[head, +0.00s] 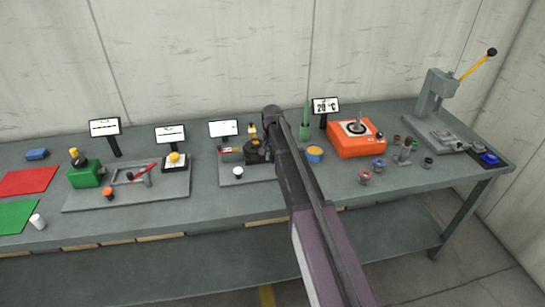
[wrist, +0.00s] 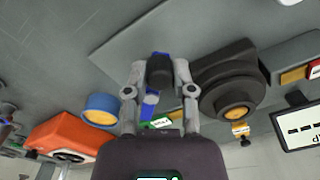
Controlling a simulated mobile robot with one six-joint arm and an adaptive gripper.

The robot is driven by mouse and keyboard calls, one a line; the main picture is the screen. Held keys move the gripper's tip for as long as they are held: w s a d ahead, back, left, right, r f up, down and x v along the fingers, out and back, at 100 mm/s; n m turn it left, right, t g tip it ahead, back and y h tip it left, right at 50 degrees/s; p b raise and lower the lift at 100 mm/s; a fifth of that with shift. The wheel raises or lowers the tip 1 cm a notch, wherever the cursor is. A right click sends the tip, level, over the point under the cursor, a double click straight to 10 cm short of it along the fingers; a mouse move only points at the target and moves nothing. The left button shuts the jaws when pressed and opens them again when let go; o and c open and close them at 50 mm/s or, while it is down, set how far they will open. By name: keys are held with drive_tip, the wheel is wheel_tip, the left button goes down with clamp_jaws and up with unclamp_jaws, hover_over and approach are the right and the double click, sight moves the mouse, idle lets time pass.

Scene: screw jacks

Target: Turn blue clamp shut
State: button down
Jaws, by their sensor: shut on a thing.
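The blue clamp (wrist: 149,107) shows in the wrist view as a blue bar with a black knob-like end, beside a black machine (wrist: 222,85) with a round orange-yellow face. My gripper (wrist: 158,72) is shut on the clamp's black end, one finger on each side. The lower part of the clamp is partly hidden between the fingers and my gripper's body. In the head view my arm covers the clamp and my fingertips; the black machine (head: 258,151) shows just left of the arm.
A blue cup with orange contents (head: 314,155) and an orange heater-like box (head: 356,139) stand right of my arm. Several small pots and a grey lever press (head: 437,100) are farther right. A green machine (head: 85,174) is at the left. Bare bench lies at the front.

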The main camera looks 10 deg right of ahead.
drive_tip(key=shift+d, duration=0.1)
drive_tip(key=n, duration=0.2)
drive_tip(key=s+d+n, duration=0.1)
drive_tip(key=n, duration=0.1)
drive_tip(key=shift+d, duration=0.2)
drive_tip(key=n, duration=0.1)
drive_tip(key=d+n, duration=0.1)
drive_tip(key=n, duration=0.1)
drive_tip(key=d+n, duration=0.1)
drive_tip(key=shift+s+d+n, duration=0.1)
drive_tip(key=shift+s+n, duration=0.2)
drive_tip(key=n, duration=0.1)
drive_tip(key=d+n, duration=0.1)
drive_tip(key=n, duration=0.1)
drive_tip(key=d+n, duration=0.1)
drive_tip(key=shift+w, duration=0.25)
drive_tip(key=shift+w+d+n, duration=0.2)
drive_tip(key=shift+d+n, duration=0.1)
drive_tip(key=shift+n, duration=0.6)
drive_tip(key=shift+w+d+n, duration=0.2)
drive_tip(key=shift+d+n, duration=0.15)
drive_tip(key=shift+n, duration=0.55)
drive_tip(key=shift+w+d+n, duration=0.2)
drive_tip(key=shift+d+n, duration=0.1)
drive_tip(key=shift+n, duration=0.6)
drive_tip(key=shift+c, duration=2.3)
unclamp_jaws()
drive_tip(key=shift+s+m, duration=0.1)
drive_tip(key=shift+m, duration=0.2)
